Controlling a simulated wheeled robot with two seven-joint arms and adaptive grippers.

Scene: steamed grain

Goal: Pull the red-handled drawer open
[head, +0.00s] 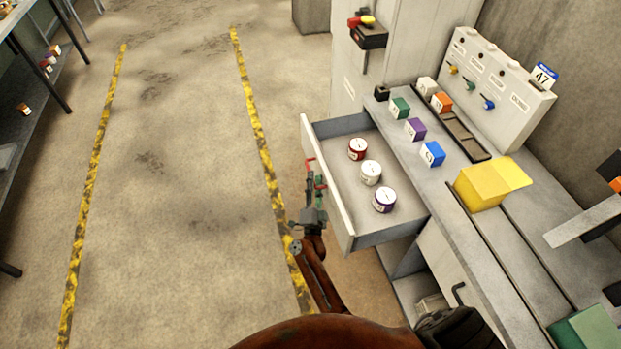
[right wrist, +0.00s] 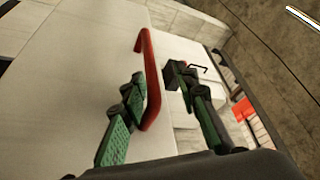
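The drawer (head: 339,218) stands pulled out from the grey workbench in the head view, its inside showing. Its red handle (head: 311,164) is on the front panel, and it also shows as a red bar in the right wrist view (right wrist: 151,85). My right gripper (head: 315,182) is at the handle. In the right wrist view, its green and black fingers (right wrist: 156,78) are apart, with the handle between them and closer to the left finger. Whether a finger touches the bar is unclear. My left gripper is not in view.
Red, white and purple-banded cans (head: 370,173) stand in the drawer. Coloured cubes (head: 416,129) and a yellow box (head: 481,187) sit on the bench top. A switch panel (head: 497,80) stands behind. Floor left of the drawer is clear, with yellow stripes.

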